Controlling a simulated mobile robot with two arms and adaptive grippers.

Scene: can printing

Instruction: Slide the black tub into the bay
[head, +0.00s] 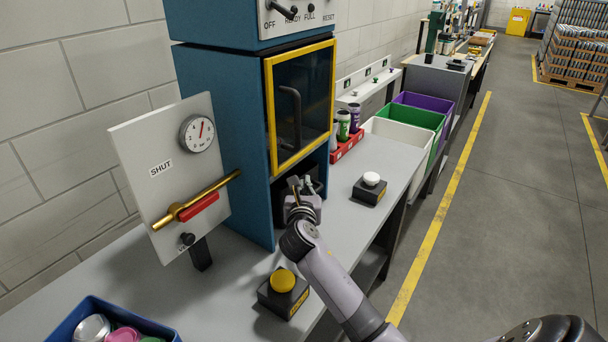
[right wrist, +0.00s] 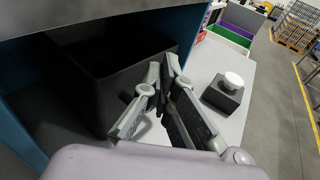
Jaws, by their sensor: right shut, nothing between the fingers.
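The black tub (right wrist: 112,82) is an open dark box in the right wrist view. It stands at least partly inside the bay, under the cabinet's overhang and beside its blue side wall (right wrist: 18,125). In the head view the bay is the dark opening low in the blue cabinet (head: 220,120), below the yellow-framed door (head: 300,103). My right gripper (head: 303,186) is at this opening. Its fingers (right wrist: 168,68) are shut and empty, close to the tub's near side; I cannot tell if they touch it. My left gripper is not in view.
A black box with a white button (head: 371,180) stands right of my gripper. A yellow-button box (head: 283,290) is on the near bench. A gauge panel (head: 165,165) marked SHUT stands left. A red can rack (head: 345,146) and white, green and purple bins are farther back.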

